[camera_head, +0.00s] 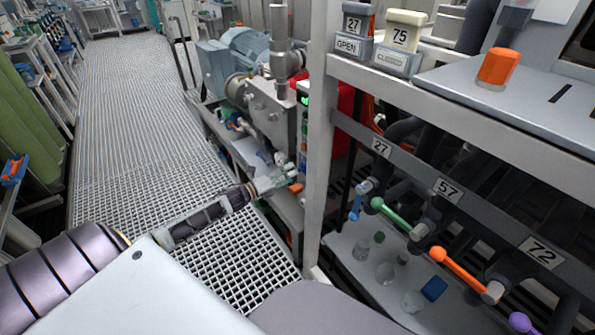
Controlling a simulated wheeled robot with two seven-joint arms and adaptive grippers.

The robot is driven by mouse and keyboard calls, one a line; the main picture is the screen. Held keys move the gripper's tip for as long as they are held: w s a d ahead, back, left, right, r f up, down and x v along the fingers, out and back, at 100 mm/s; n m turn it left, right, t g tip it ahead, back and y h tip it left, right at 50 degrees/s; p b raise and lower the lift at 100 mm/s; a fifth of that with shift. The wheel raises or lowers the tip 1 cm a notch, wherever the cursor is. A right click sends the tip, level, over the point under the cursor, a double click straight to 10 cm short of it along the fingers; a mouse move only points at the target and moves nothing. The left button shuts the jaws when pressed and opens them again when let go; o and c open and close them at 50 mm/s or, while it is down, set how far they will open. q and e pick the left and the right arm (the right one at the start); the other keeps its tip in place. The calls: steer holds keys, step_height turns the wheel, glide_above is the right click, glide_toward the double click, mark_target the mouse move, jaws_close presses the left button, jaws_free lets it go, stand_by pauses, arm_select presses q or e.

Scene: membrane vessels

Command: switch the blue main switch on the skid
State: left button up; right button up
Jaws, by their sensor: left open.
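The skid (222,120) stands at the centre, with a blue-grey motor and a grey metal block on its frame. Small blue parts show on it: one (236,123) by the block's left side and one (263,156) lower down. I cannot tell which of them, if any, is the main switch. My left arm reaches in from the lower left. My left gripper (282,178) is open and appears empty at the skid's front right, beside a small orange part (296,188). I cannot tell whether it touches anything. My right gripper is out of view.
A grey rack (317,150) stands close to the gripper's right. It carries coloured levers, including a green one (391,212) and an orange one (458,265), with glassware below. A grating walkway (130,110) runs clear along the left.

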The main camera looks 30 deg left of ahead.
mark_target(299, 169)
arm_select(q)
steer(key=shift+b+x, duration=0.3)
steer(key=shift+x, duration=1.2)
steer(key=shift+w+d, duration=0.25)
steer(key=shift+w, duration=0.55)
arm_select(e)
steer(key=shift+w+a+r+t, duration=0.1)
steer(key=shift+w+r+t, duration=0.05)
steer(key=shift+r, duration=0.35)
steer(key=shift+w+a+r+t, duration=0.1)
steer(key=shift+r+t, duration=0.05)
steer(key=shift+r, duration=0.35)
arm_select(q)
steer(key=shift+d, duration=0.1)
steer(key=shift+c, duration=0.3)
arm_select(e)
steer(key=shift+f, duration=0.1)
arm_select(q)
steer(key=c, duration=1)
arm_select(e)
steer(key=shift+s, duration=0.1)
